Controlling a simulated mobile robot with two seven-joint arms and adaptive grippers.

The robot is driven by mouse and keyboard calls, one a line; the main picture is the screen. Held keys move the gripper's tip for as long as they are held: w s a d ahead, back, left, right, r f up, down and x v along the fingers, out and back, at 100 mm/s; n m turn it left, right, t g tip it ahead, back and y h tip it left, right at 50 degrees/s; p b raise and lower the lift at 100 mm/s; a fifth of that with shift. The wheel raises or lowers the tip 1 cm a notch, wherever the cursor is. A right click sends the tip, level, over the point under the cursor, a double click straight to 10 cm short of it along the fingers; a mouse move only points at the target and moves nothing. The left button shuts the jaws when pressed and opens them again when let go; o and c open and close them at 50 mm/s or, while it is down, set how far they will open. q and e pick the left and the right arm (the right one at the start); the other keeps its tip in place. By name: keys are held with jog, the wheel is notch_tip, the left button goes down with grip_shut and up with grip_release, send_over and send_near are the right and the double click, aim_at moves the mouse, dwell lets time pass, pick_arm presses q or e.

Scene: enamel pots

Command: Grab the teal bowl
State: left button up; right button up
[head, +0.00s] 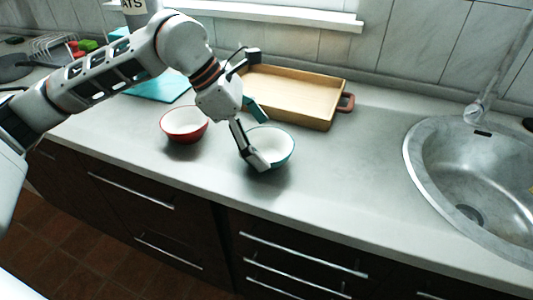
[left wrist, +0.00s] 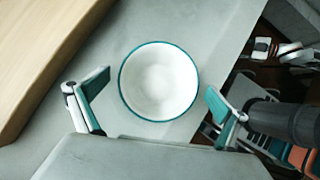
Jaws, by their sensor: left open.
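The teal bowl (head: 278,145) stands upright on the grey counter in the head view, white inside with a teal outside. In the left wrist view the teal bowl (left wrist: 158,82) shows from above, empty, with a teal rim. My left gripper (head: 256,133) is open over the bowl, with one finger in front of its near left side. In the left wrist view the two fingers of my left gripper (left wrist: 153,98) stand on either side of the bowl, with gaps to the rim. I cannot tell the exact height of the fingertips. My right gripper is not in view.
A red bowl (head: 184,124) stands close to the left of the teal bowl. A wooden tray (head: 290,95) lies behind it, near the wall. A teal board (head: 157,86) lies at the back left. A steel sink (head: 420,160) is at the right. Counter between bowl and sink is clear.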

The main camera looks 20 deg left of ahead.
pick_arm(q)
jog(key=c, duration=1.2)
jog(key=shift+c, duration=0.2)
jog(key=shift+r, duration=0.1)
